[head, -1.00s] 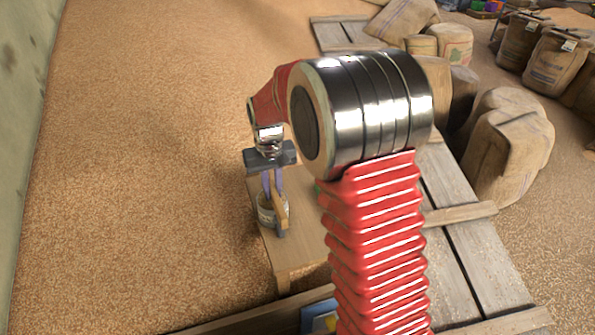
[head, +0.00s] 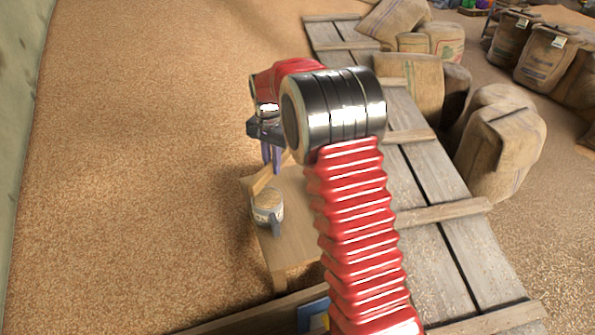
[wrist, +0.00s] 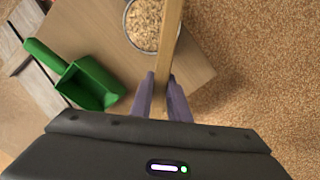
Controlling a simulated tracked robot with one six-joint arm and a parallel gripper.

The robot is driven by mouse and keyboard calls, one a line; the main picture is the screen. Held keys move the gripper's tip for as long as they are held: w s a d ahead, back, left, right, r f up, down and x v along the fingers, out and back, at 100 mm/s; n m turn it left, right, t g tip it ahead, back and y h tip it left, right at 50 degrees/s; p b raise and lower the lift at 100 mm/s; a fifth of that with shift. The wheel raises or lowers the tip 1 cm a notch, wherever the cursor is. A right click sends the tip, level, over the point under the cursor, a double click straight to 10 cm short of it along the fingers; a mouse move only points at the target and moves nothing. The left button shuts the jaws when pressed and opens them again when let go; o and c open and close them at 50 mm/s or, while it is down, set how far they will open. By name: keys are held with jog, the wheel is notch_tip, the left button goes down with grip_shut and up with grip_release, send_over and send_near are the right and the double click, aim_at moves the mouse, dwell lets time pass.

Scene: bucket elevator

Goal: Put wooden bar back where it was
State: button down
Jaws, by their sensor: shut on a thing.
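My gripper (head: 271,158) is shut on the wooden bar (head: 263,179), a narrow pale strip, above the small wooden table (head: 290,215). In the wrist view the bar (wrist: 172,35) runs up from between the purple fingers (wrist: 161,82) and passes over the right edge of a round container of grain (wrist: 146,28). That container (head: 268,207) stands on the table in the head view, with a grey piece on its near side. The bar's end beyond the top of the wrist picture is out of view.
A green scoop (wrist: 90,83) lies on the table left of the fingers in the wrist view. Plank walkway (head: 425,175) and sacks (head: 500,150) are to the right. Grain-covered floor (head: 140,160) lies open to the left. A blue object (head: 312,315) sits at the front.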

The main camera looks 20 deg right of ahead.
jog(key=w+d+m, duration=0.4)
jog(key=w+m, duration=0.1)
jog(key=m, duration=1.2)
send_over(294, 171)
jog(key=f, duration=0.1)
jog(key=shift+w, duration=0.1)
jog(key=shift+f, duration=0.1)
jog(key=shift+f, duration=2.45)
jog(key=shift+f, duration=2.5)
